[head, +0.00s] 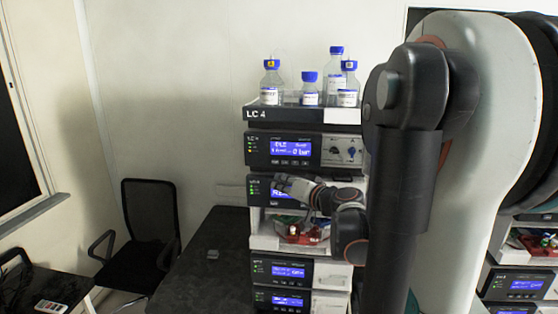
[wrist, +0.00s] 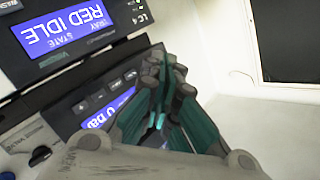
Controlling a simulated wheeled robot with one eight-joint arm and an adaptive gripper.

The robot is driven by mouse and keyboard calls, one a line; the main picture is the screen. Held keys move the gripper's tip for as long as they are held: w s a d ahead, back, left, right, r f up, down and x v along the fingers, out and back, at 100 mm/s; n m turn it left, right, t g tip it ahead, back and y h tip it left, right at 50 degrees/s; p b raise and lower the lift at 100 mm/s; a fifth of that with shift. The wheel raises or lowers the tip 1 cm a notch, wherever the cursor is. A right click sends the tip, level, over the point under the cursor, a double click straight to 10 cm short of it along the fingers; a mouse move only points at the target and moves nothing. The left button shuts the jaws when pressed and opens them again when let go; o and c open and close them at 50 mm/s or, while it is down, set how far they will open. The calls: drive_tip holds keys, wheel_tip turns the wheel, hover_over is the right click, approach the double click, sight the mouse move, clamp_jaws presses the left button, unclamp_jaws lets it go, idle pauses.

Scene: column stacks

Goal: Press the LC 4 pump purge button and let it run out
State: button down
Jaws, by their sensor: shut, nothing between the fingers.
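The LC 4 pump (head: 310,150) is the upper module of the LC 4 stack, with a lit blue display reading IDLE and 0 bar. Its row of small buttons (head: 290,162) lies under the display; which one is purge is too small to read. In the wrist view, the pump's display (wrist: 106,112) and buttons (wrist: 97,97) appear upside down. My gripper (head: 280,182) is shut and empty, in front of the module just below the pump. In the wrist view my fingertips (wrist: 163,66) are right of the button row and cover part of the panel. I cannot tell whether they touch anything.
Several blue-capped bottles (head: 310,90) stand in the tray (head: 300,115) on top of the stack. A second module (wrist: 70,35) with a RED IDLE display sits below the pump. A dark bench (head: 215,275) and a chair (head: 150,225) are left. Another stack (head: 515,285) stands right.

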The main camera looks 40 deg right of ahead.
sight(285, 162)
idle(0.3)
drive_tip(key=w+d, duration=0.5)
drive_tip(key=d, duration=0.1)
drive_tip(key=shift+w+d+b, duration=0.3)
drive_tip(key=shift+w+b, duration=0.05)
drive_tip(key=shift+b, duration=0.05)
drive_tip(key=shift+w+d, duration=0.1)
idle(1.3)
drive_tip(key=shift+w+d, duration=0.2)
drive_tip(key=shift+d, duration=0.05)
drive_tip(key=shift+w+d+b, duration=0.25)
drive_tip(key=shift+d+b, duration=0.05)
drive_tip(key=shift+b, duration=0.05)
idle(1.0)
drive_tip(key=shift+a, duration=0.1)
drive_tip(key=shift+s+a, duration=0.55)
